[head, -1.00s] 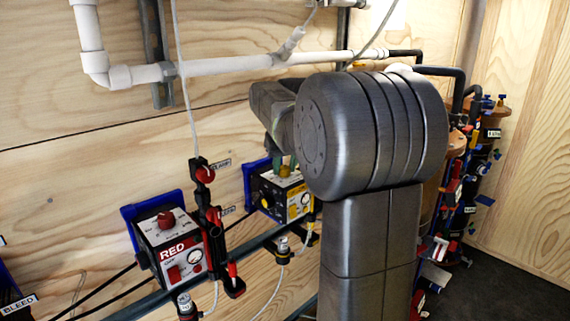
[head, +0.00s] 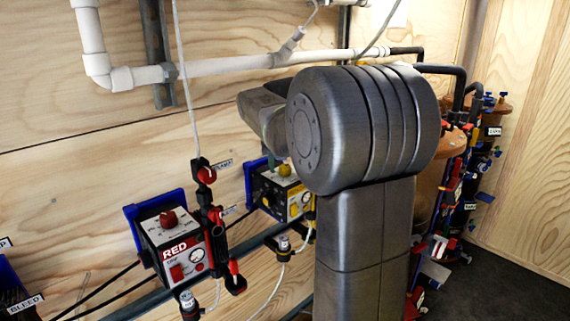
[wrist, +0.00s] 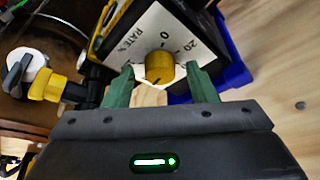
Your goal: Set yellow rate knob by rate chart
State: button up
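The yellow rate knob (wrist: 159,66) sits on the white dial face (wrist: 150,32) of the yellow pump, marked "RATE %" with 0 and 20 readable. A small dark mark shows on the knob's near edge. My gripper (wrist: 160,72) is open, with one green finger on each side of the knob and a gap visible on both sides. In the head view the yellow pump (head: 292,200) hangs on the wall, its knob (head: 284,169) partly beside my arm.
The red pump (head: 178,250) with a red knob stands left of the yellow one. Black-and-red fittings (head: 212,215) and a clear tube stand between them. A white pipe (head: 230,66) crosses above. In the wrist view, a white-and-yellow valve (wrist: 40,78) is at left.

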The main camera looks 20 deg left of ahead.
jog(key=v, duration=1.3)
jog(key=shift+r, duration=0.4)
jog(key=shift+s, duration=0.1)
jog(key=x, duration=1.4)
jog(key=shift+s+d, duration=0.1)
